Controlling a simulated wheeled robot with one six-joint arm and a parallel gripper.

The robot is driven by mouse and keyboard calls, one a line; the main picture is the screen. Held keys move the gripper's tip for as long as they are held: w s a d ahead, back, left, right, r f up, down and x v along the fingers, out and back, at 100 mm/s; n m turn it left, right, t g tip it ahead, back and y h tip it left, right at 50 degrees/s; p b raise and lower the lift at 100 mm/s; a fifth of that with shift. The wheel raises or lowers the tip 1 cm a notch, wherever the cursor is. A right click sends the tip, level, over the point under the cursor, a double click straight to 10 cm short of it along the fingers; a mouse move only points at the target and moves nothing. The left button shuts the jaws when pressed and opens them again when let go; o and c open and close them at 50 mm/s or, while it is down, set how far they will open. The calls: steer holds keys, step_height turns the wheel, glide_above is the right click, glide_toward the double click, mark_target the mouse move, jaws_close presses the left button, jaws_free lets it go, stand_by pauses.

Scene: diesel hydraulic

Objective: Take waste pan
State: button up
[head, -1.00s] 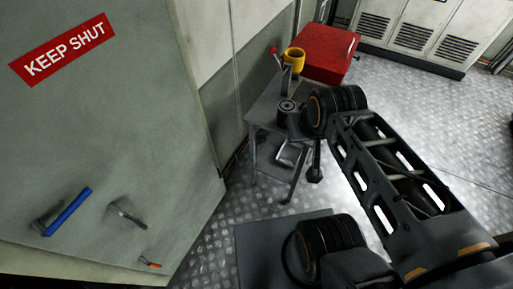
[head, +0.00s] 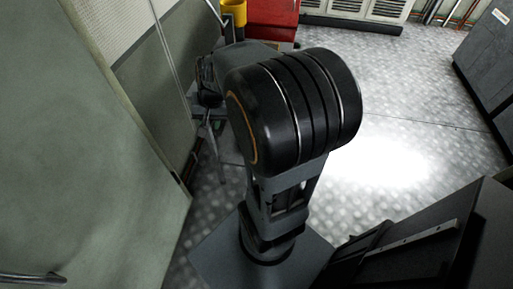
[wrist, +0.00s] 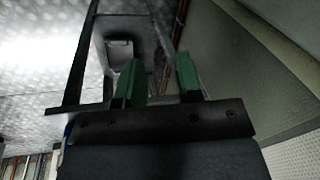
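My gripper (wrist: 159,62) shows in the wrist view with its two green fingers apart and nothing seen between them. A small grey, rounded-corner thing (wrist: 120,50) lies in the shade beyond the left finger, framed by dark metal bars. It may be the waste pan, but I cannot tell for sure. The left finger's tip overlaps its edge in the picture; contact cannot be told. In the head view my arm's large black joint hides most of the small metal table and the space under it, and no pan can be made out there.
A grey panel (head: 80,150) with a handle (head: 32,278) fills the left. Dark table bars (wrist: 82,62) lie close to the fingers. Open metal floor (head: 400,110) is at the right.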

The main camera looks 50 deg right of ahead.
steer(key=w+d+f+m+g+b, duration=0.15)
steer(key=d+f+b, duration=0.5)
steer(key=f, duration=0.65)
steer(key=w+d+f+m+b, duration=0.1)
steer(key=d+f+m+b, duration=0.35)
steer(key=f, duration=0.95)
steer(key=w+d+f+b, duration=0.2)
steer(key=d+f+b, duration=0.5)
steer(key=f+b, duration=0.45)
steer(key=w+d+f+n+t+h+p, duration=0.1)
steer(key=w+d+h, duration=0.2)
steer(key=w+d, duration=0.35)
steer(key=w+d+f+n+t+h+p, duration=0.1)
steer(key=w+d+f+h+p, duration=0.15)
steer(key=w, duration=0.65)
steer(key=b+x, duration=0.1)
steer(key=x, duration=0.1)
steer(key=b+x, duration=0.1)
steer(key=x, duration=0.1)
steer(key=d+b+x, duration=0.1)
steer(key=x, duration=0.2)
steer(key=shift+w+d+r, duration=0.1)
steer(key=shift+w+r, duration=0.15)
steer(key=shift+w, duration=0.05)
steer(key=shift+b+x, duration=1.8)
steer(key=shift+x, duration=1.1)
steer(key=shift+c, duration=0.5)
jaws_close()
